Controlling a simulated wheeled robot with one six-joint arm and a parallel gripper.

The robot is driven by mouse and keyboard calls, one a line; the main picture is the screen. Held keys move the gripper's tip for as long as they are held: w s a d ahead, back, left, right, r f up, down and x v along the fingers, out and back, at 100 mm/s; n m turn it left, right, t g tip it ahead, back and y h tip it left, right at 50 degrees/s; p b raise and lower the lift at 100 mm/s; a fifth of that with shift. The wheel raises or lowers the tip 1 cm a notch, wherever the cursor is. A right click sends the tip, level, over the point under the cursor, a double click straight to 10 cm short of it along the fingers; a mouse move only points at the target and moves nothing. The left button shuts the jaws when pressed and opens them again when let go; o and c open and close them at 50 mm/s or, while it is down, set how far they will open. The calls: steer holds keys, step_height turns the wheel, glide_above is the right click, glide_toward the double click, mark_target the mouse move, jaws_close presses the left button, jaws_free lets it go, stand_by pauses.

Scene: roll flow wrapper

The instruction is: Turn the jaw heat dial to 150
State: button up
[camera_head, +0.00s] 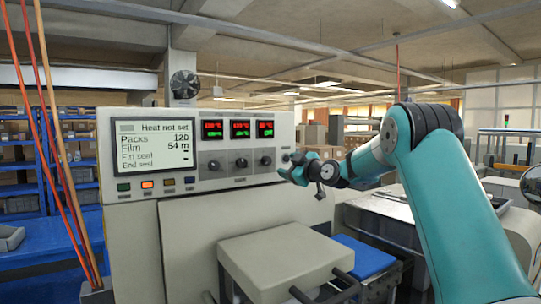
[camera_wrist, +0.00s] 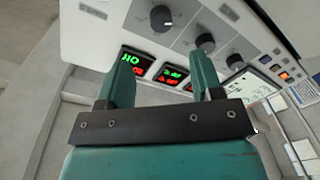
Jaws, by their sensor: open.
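The cream wrapper panel carries three black dials in a row, the left dial (camera_head: 214,165), the middle dial (camera_head: 241,162) and the right dial (camera_head: 265,160), each below a small lit display. Labels are too small to tell which is the jaw heat dial. My gripper (camera_head: 285,167) is open and empty, just right of the right dial. In the wrist view the panel appears upside down. The right dial (camera_wrist: 160,18) lies beyond my fingertips (camera_wrist: 163,62), apart from them. The nearest display (camera_wrist: 137,57) shows green digits that look like 110.
A screen (camera_head: 155,145) at the panel's left reads "Heat not set". Several coloured buttons (camera_head: 148,184) sit below it. A cream block-shaped cover (camera_head: 285,255) juts out below the panel. Free air lies in front of the dials.

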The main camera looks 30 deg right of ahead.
mark_target(269, 162)
steer(key=w+p, duration=0.1)
steer(key=w, duration=0.2)
steer(key=w+a+p, duration=0.1)
steer(key=w+p, duration=0.1)
steer(key=w, duration=0.1)
steer(key=w+p, duration=0.2)
steer(key=w, duration=0.2)
steer(key=shift+a, duration=0.15)
steer(key=c, duration=0.9)
